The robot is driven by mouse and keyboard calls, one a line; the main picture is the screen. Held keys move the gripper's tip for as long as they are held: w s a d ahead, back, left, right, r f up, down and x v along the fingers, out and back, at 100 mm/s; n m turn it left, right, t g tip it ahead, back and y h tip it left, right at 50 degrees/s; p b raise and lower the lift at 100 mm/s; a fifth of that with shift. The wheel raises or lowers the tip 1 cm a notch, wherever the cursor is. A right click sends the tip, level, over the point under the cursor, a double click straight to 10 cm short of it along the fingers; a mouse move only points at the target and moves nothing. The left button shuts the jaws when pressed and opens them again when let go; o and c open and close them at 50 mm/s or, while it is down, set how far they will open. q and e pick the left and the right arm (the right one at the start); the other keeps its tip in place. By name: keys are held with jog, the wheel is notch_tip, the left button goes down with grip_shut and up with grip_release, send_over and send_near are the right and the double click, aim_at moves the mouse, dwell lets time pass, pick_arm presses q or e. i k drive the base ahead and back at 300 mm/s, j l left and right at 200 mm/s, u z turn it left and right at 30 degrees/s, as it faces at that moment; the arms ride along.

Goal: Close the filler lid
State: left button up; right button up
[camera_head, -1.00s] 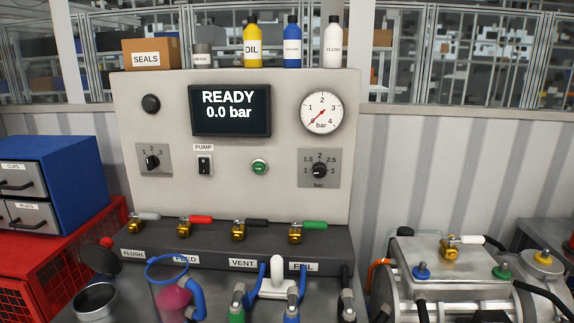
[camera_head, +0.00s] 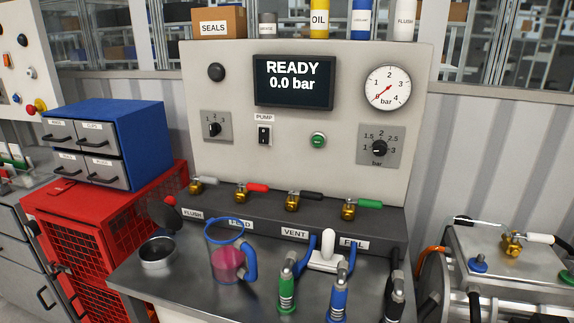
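The filler is a round metal neck (camera_head: 157,252) with an open top at the left end of the grey bench. Its lid (camera_head: 165,213) is a dark disc with a red knob, tilted up behind the neck's rim. The lid stands open and the neck's mouth is uncovered. Neither of my grippers shows in the head view.
A clear jug (camera_head: 226,258) with pink liquid and a blue handle stands right of the filler. Green (camera_head: 287,292) and blue (camera_head: 338,302) hose couplings and a white T-handle (camera_head: 327,252) are further right. A red mesh cabinet (camera_head: 100,230) is at left. Bare bench lies in front of the filler.

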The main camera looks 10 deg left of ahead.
aim_at(163, 213)
jog(key=u, duration=1.2)
